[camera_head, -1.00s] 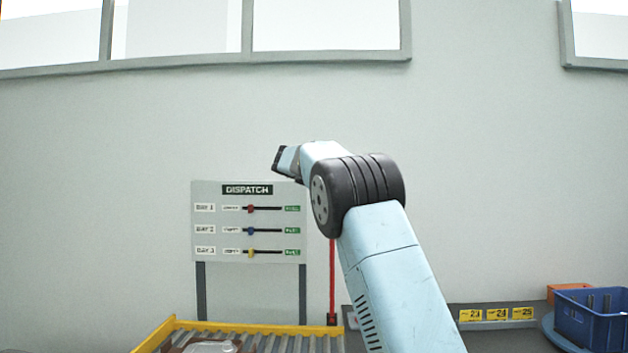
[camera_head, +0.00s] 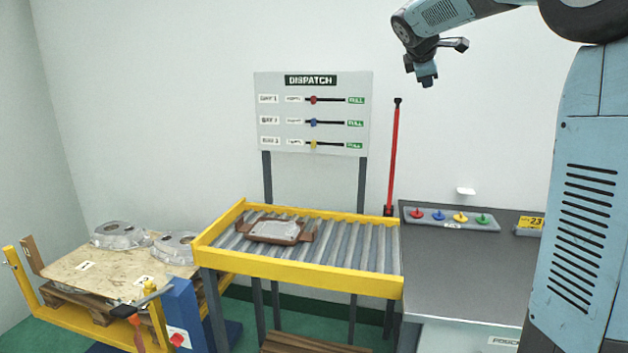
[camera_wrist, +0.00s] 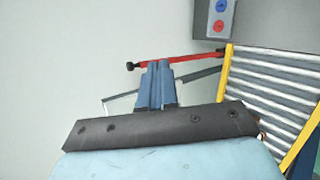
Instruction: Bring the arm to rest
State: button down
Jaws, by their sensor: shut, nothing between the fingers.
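My gripper (camera_head: 427,82) hangs from my light-blue arm at the upper middle-right of the head view, its fingers pointing down. It is in the air, with nothing visible in it. In the wrist view its fingers (camera_wrist: 158,84) lie close together, shut and empty. The arm's large upper link fills the right side of the head view.
A yellow-framed roller conveyor (camera_head: 300,264) carries a casting on a brown tray (camera_head: 274,231). Behind it stand a DISPATCH board (camera_head: 312,112) and a red pole (camera_head: 394,155). A grey bench (camera_head: 455,270) is at right. A pallet (camera_head: 115,268) with castings is at left.

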jog(key=s+a+f+m+g+y, duration=0.1)
jog(key=s+f+m, duration=0.4)
jog(key=s, duration=0.9)
jog(key=s+a+f+m+g+y, duration=0.1)
jog(key=s+f+m, duration=0.4)
jog(key=s+f, duration=0.5)
jog(key=s+a+f+m+g+y, duration=0.1)
jog(key=s+a+f+m+y, duration=0.2)
jog(key=s, duration=1.5)
notch_tip(320, 180, down, 5)
jog(key=a+m, duration=0.1)
jog(key=m, duration=0.1)
jog(key=shift+a+r+m+g+y, duration=0.15)
jog(key=shift+m+g+y, duration=0.15)
jog(key=shift+m+g, duration=0.1)
